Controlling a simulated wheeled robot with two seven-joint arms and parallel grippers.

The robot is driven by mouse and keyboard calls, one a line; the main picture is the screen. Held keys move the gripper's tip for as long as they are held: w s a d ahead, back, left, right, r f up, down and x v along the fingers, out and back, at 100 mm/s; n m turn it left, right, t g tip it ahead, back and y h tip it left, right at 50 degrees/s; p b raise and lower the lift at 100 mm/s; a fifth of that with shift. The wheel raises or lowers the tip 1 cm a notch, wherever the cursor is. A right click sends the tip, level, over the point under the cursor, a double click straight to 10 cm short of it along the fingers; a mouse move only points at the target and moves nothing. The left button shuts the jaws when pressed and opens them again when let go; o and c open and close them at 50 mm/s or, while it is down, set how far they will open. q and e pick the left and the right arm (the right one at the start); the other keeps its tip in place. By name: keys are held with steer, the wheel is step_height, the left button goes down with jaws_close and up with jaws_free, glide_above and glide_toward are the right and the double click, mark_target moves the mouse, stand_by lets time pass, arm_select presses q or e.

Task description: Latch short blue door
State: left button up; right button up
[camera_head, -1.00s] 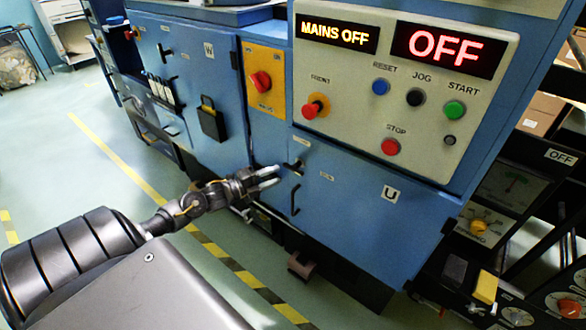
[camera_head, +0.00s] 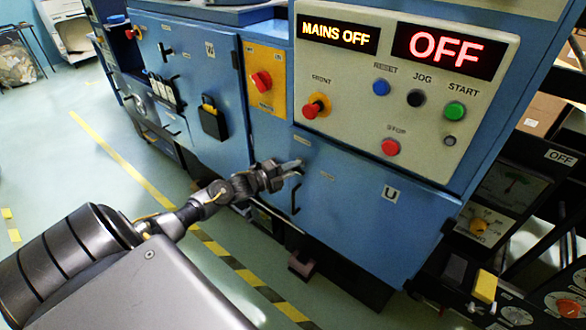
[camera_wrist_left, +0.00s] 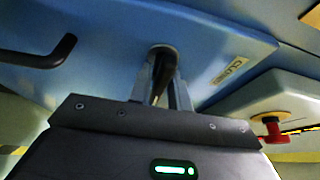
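The short blue door (camera_head: 345,215), marked U, is below the control panel and looks flush with its frame. Its black latch handle is mostly hidden by my left gripper in the head view. In the left wrist view the dark latch handle (camera_wrist_left: 160,68) stands out from the blue face, between the two fingers. My left gripper (camera_head: 292,168) is at the door's upper left corner, its fingers close together on either side of the handle; it also shows in the left wrist view (camera_wrist_left: 163,92). It appears shut on the handle. My right gripper is not in view.
A black pull handle (camera_head: 296,199) sits on the door just below the gripper. The control panel (camera_head: 350,95) with red, blue and green buttons overhangs above. A yellow plate with a red switch (camera_head: 262,82) is up left. Open floor lies to the left.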

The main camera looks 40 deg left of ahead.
arm_select(q)
jaws_close()
steer(key=shift+f+n, duration=0.1)
steer(key=shift+n, duration=0.2)
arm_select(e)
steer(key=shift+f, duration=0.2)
arm_select(q)
steer(key=shift+n+t+b, duration=0.3)
steer(key=shift+n+b, duration=0.2)
steer(key=shift+n+t+b, duration=0.3)
steer(key=shift+n+t, duration=0.1)
steer(key=shift+n, duration=0.5)
steer(key=shift+n+t, duration=0.4)
steer(key=shift+n, duration=0.8)
steer(key=shift+n+t+b, duration=0.3)
steer(key=shift+n+b, duration=0.05)
steer(key=shift+n, duration=0.55)
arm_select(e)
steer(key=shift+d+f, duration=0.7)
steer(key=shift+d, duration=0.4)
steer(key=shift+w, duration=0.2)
